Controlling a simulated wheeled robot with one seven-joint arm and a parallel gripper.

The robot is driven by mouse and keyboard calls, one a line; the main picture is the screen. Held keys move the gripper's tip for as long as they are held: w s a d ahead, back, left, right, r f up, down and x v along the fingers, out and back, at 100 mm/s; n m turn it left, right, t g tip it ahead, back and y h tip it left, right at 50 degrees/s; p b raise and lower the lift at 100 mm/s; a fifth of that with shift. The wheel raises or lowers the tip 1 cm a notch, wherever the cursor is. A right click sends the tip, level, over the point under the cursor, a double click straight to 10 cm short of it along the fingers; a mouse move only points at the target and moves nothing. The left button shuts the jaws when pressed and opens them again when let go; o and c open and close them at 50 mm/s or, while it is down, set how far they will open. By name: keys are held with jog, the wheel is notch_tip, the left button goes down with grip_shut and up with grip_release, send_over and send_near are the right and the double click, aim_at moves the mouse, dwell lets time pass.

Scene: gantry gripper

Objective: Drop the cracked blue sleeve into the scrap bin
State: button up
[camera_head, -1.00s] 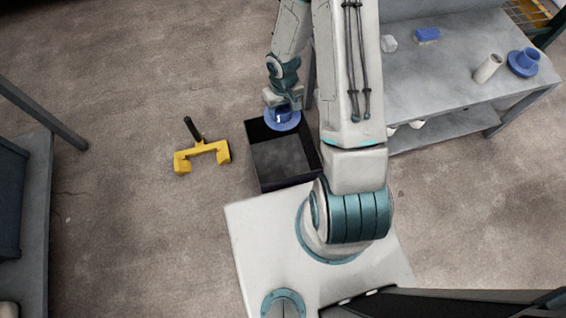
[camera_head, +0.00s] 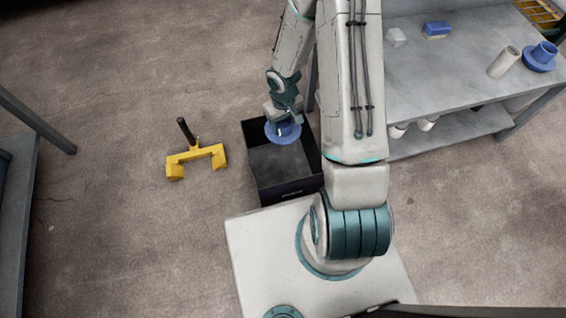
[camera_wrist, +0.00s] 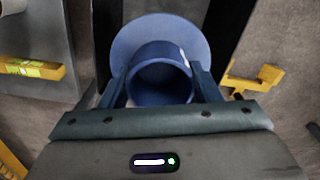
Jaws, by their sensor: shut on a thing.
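A blue flanged sleeve (camera_head: 283,133) is held in my gripper (camera_head: 284,122), over the far part of the black open-topped scrap bin (camera_head: 289,188). In the wrist view, the sleeve (camera_wrist: 160,50) sits between both fingers of my gripper (camera_wrist: 160,85), its round opening facing the camera and its wide flange beyond. A small pale mark shows on the sleeve's rim; I cannot tell whether it is a crack. The visible part of the bin floor is bare. Another blue flanged sleeve (camera_head: 540,57) stands on the grey workbench (camera_head: 460,75) at the right.
A yellow fork-shaped piece with a black handle (camera_head: 195,160) lies on the floor left of the bin. On the bench are a pale cylinder (camera_head: 503,62), a blue block (camera_head: 436,29) and a whitish block (camera_head: 396,37). Open floor lies to the left.

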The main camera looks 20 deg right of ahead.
jog(key=shift+f, duration=0.5)
jog(key=o, duration=1.2)
jog(key=shift+r, duration=0.1)
notch_tip(320, 180, up, 14)
jog(key=p, duration=0.6)
